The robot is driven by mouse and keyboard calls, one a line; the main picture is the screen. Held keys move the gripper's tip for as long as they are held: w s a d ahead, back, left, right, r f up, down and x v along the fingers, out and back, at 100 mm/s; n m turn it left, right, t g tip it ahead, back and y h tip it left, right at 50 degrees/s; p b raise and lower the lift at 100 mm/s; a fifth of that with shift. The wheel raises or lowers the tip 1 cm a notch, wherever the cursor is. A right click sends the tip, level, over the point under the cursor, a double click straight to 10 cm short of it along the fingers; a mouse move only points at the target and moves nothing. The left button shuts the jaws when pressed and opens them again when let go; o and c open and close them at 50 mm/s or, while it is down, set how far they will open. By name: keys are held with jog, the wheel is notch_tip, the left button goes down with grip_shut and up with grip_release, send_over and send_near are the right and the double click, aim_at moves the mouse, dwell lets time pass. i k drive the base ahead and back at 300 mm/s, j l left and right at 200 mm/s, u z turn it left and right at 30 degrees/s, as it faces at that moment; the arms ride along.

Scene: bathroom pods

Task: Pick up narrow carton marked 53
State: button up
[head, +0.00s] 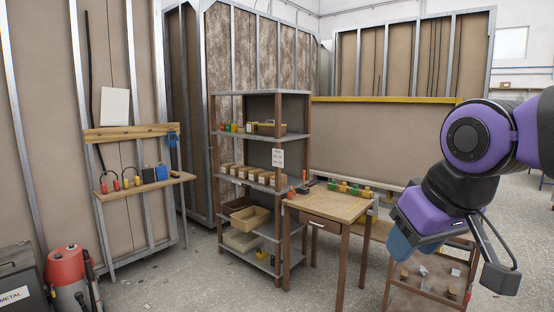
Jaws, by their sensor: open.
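I cannot make out the number 53 on anything, so I cannot tell which carton is the marked one. Several small tan cartons (255,175) stand in a row on the middle shelf of the rack. Small tan and whitish blocks (452,292) sit on a low wooden stand at the lower right, and their marks are too small to read. My gripper (450,268) is at the right, at the end of my purple and black arm, in front of the stand. It is open and holds nothing that I can see. It hides part of the stand.
A metal rack (270,92) holds bins (250,217) low down. A red canister (67,270) is lower left. The floor (180,285) between is clear.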

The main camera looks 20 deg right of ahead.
aim_at(234, 170)
jog(key=i+j+z, duration=0.1)
jog(key=i+j, duration=0.2)
jog(key=i, duration=0.15)
jog(key=i+j+z, duration=0.15)
jog(key=i+j, duration=0.2)
jog(key=i+j+z, duration=0.1)
jog(key=i+j, duration=0.35)
jog(key=i+j+z, duration=0.1)
jog(key=i+j, duration=0.3)
jog(key=i+j+z, duration=0.1)
jog(key=i+j, duration=0.35)
jog(key=i+j+z, duration=0.15)
jog(key=i+j, duration=0.2)
jog(key=j, duration=0.2)
jog(key=i+j+z, duration=0.1)
jog(key=i+j, duration=0.25)
jog(key=j, duration=0.15)
jog(key=i+j+z, duration=0.1)
jog(key=i+j, duration=0.25)
jog(key=j, duration=0.25)
